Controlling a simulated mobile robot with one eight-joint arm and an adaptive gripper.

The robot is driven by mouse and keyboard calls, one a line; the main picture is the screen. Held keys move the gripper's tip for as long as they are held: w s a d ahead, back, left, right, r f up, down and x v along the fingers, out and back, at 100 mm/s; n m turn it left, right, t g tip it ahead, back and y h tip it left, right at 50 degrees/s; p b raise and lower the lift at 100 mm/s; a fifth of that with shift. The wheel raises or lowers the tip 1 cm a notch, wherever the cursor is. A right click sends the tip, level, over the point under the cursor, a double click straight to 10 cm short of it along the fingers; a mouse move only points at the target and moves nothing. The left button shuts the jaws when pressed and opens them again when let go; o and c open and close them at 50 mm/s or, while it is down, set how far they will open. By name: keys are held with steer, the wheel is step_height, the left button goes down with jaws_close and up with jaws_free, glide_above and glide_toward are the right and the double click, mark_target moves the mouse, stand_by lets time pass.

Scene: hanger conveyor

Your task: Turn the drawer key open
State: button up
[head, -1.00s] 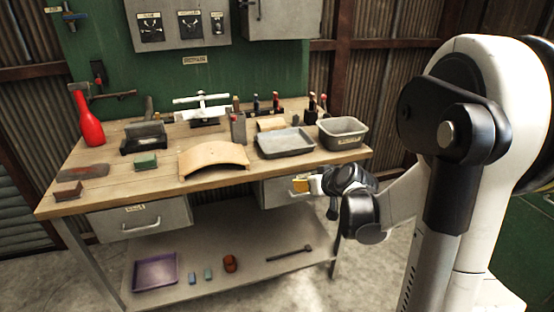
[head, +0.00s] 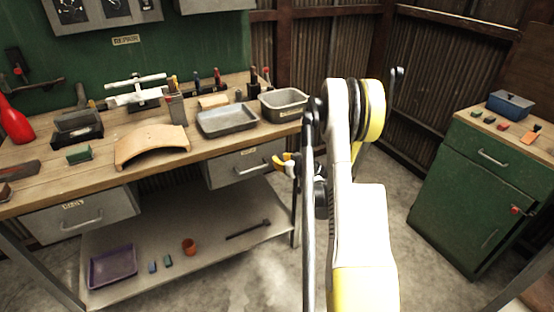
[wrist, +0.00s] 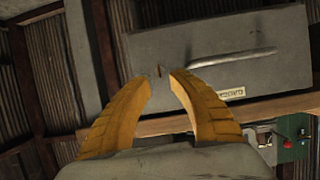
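The grey right-hand drawer (head: 232,168) hangs shut under the workbench top in the head view. Its front (wrist: 215,55) fills the upper part of the wrist view, with a long bar handle (wrist: 232,60) and a label. A small brass-coloured key (wrist: 160,71) shows on the drawer front, beside the handle's end. My gripper (wrist: 161,77) is open, its two yellow fingers apart, with the key showing in the gap between the fingertips. Whether the fingers touch the key cannot be told. In the head view my gripper (head: 279,161) is near the drawer's right end, partly hidden by my arm.
The workbench top (head: 100,175) holds a grey tray (head: 228,121), a metal bin (head: 284,103) and a curved wooden piece (head: 152,146). A lower shelf (head: 215,225) lies below. A green cabinet (head: 470,185) stands at right. Open floor lies between bench and cabinet.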

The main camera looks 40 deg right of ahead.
steer(key=shift+b+x, duration=0.45)
steer(key=shift+x, duration=1.45)
jaws_close()
